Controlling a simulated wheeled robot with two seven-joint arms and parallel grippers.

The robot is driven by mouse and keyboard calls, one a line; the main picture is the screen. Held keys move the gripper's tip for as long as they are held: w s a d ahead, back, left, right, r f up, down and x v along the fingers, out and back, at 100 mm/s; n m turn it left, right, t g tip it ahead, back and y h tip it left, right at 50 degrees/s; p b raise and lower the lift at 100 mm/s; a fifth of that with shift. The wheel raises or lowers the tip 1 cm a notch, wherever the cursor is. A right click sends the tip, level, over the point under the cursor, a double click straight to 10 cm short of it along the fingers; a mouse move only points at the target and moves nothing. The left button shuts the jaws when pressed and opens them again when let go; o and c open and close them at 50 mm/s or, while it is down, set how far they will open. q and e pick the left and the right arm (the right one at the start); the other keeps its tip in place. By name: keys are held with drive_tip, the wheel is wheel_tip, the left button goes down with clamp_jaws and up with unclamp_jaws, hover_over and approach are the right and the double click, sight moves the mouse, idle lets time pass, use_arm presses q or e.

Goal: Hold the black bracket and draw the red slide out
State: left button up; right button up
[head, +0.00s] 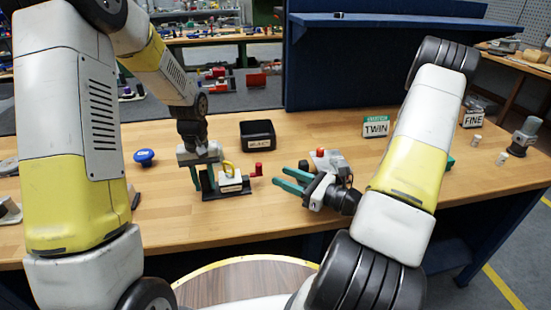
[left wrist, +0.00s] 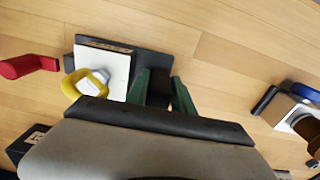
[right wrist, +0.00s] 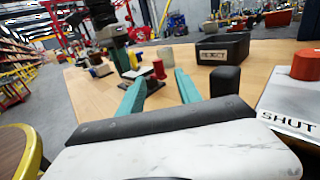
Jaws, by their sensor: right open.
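The black bracket (head: 224,192) stands on the wooden bench with a white block (head: 232,183) and a yellow ring (head: 229,168) on it. My left gripper (head: 205,180) is over the bracket's left end. In the left wrist view its green fingers (left wrist: 159,92) stand on both sides of a dark upright part and look closed on it. The red slide (head: 257,170) shows as a red handle just beyond the bracket's right end; it also shows in the left wrist view (left wrist: 28,66). My right gripper (head: 287,182) is open and empty, right of the red handle, its fingers pointing towards it.
A black bin (head: 257,135) stands behind the bracket. A grey box (head: 327,162) marked SHUT with a red knob (right wrist: 306,65) and a black cylinder (right wrist: 225,81) are close to my right gripper. A blue knob (head: 144,157) lies to the left. The bench front is clear.

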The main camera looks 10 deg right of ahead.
use_arm(q)
drive_tip(key=o, duration=0.4)
drive_tip(key=shift+a+f, duration=0.15)
drive_tip(key=shift+c, duration=0.2)
use_arm(e)
drive_tip(key=shift+a, duration=0.1)
use_arm(q)
drive_tip(key=shift+o, duration=0.2)
drive_tip(key=shift+r, duration=0.2)
